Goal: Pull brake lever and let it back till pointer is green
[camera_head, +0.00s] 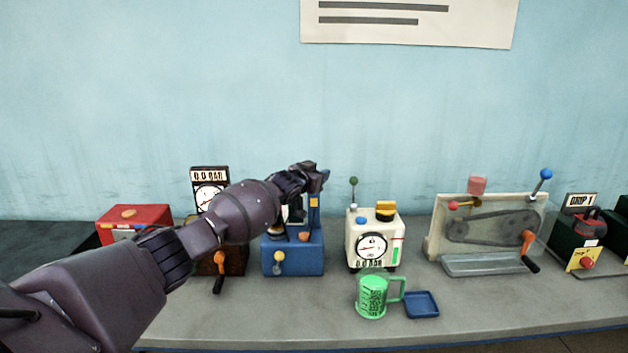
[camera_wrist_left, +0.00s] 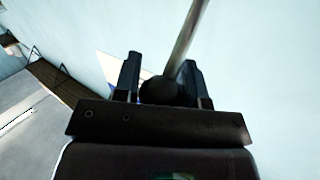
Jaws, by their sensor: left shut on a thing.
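My left gripper (camera_head: 313,176) reaches in from the left and is raised above the blue machine (camera_head: 292,258). In the left wrist view, the fingers of my left gripper (camera_wrist_left: 159,68) are shut around a dark round knob (camera_wrist_left: 163,91) at the end of a thin metal lever rod (camera_wrist_left: 187,38). This appears to be the brake lever. In the head view its knob and rod are hidden behind my gripper. My forearm partly covers the dial area of the blue machine, so I cannot tell where a pointer stands. My right gripper is not in view.
A red box (camera_head: 136,219) and a dial gauge (camera_head: 209,197) stand left. A white machine (camera_head: 372,240) stands right, with a green mug (camera_head: 371,297) and blue tray (camera_head: 421,304) in front. A belt-drive panel (camera_head: 490,225) is farther right. The front bench is mostly clear.

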